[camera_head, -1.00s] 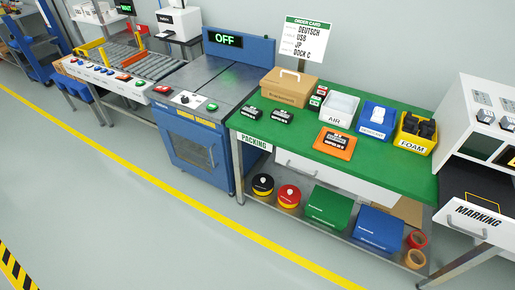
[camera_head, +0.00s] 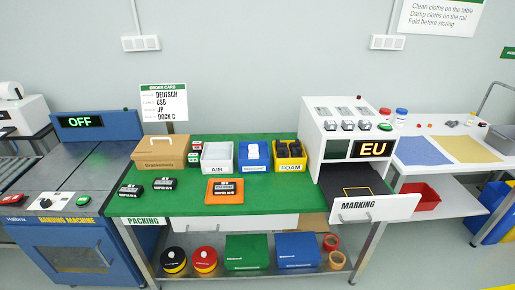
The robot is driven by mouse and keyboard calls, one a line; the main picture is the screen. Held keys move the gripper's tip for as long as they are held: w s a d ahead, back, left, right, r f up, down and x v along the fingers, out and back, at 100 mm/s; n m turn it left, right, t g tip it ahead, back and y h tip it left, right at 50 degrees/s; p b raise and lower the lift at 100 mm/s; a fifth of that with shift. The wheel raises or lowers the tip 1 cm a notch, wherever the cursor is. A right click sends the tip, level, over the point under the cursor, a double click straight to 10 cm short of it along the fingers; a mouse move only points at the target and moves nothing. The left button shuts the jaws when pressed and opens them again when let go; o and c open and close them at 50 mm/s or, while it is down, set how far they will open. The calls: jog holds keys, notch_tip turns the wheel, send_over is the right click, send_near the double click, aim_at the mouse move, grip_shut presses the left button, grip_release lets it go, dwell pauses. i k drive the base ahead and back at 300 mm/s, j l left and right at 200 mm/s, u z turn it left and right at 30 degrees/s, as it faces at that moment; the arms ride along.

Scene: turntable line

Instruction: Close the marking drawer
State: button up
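The marking drawer (camera_head: 385,211) is a white-fronted drawer labelled MARKING, at the right end of the green packing table. It stands pulled out from under the white marking machine (camera_head: 313,120), whose display reads EU. A dark surface with a yellow outline (camera_head: 357,191) shows behind the drawer front. My gripper is not in view, so its state and its place relative to the drawer do not show.
The green table (camera_head: 290,203) holds a cardboard case, bins and an orange device (camera_head: 224,190). Boxes and tape rolls fill the shelf below. The blue banding machine (camera_head: 75,240) stands left. A cloth table (camera_head: 460,163) stands right. Floor in front is clear.

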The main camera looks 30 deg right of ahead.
aim_at(363, 188)
jog(key=z, duration=1.25)
